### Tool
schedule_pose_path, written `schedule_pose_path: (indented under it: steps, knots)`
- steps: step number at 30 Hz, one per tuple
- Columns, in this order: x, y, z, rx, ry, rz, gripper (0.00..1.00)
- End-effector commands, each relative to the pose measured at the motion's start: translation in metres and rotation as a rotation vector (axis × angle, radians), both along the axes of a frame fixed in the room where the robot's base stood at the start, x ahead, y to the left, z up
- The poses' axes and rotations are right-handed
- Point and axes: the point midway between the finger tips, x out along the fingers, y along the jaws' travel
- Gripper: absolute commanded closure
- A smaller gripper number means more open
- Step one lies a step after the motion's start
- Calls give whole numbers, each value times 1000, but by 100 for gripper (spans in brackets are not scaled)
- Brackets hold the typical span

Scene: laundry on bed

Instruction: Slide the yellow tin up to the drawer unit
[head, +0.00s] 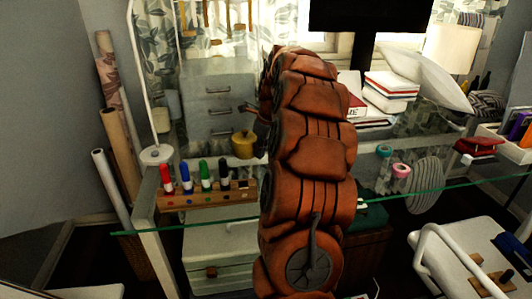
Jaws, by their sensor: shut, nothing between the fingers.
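The yellow tin (243,146) is a small round tin with a knob on its lid. It stands upright on the glass desk, just left of my arm. The grey drawer unit (207,104) stands behind it and to the left, with several drawers facing forward. The tin looks close to the unit's lower right front, but I cannot tell whether they touch. My orange arm covers the middle of the view. Only the dark fingertips of my gripper (251,109) show past its left side, above and behind the tin. The gripper is shut and empty; the rest of it is hidden.
A wooden holder (196,197) with several coloured markers stands in front of the unit on the left. A white lamp base (156,154) is at the desk's left.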

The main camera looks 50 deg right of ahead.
Motion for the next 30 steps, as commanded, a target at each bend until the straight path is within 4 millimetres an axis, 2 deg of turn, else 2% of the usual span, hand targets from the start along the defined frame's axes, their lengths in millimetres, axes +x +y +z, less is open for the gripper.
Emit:
schedule_pose_path:
  steps: [10,19,30]
  knots:
    - [2,0,1,0,0,0,100]
    - [24,4,0,1,0,1,100]
    - [23,4,0,0,-1,0,100]
